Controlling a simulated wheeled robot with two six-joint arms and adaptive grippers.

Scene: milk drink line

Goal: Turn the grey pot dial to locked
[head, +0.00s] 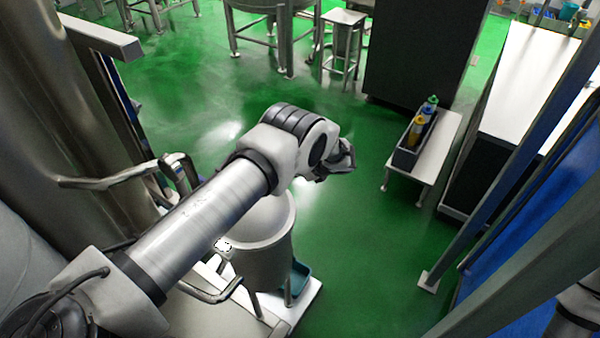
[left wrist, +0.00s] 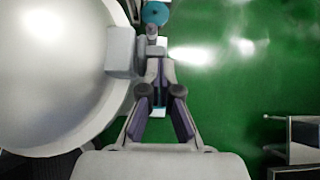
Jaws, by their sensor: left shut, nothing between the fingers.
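The grey pot (head: 262,262) stands on a pale base below my left arm, which hides part of its lid. Its round pale body (left wrist: 45,65) fills the left of the left wrist view. My left gripper (head: 346,158) is shut and empty, above and to the right of the pot in the head view. In the left wrist view its fingers (left wrist: 158,68) point up the picture, beside a grey block (left wrist: 121,52) at the pot's edge. I cannot tell whether this block is the dial, nor read any dial setting. My right gripper is not in view.
A teal disc (left wrist: 155,13) lies beyond the fingertips. A small table (head: 445,135) holds a dark tray (head: 404,160) with several bottles. Metal handles (head: 125,178) stick out from the large tank at left. Open green floor lies between pot and table.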

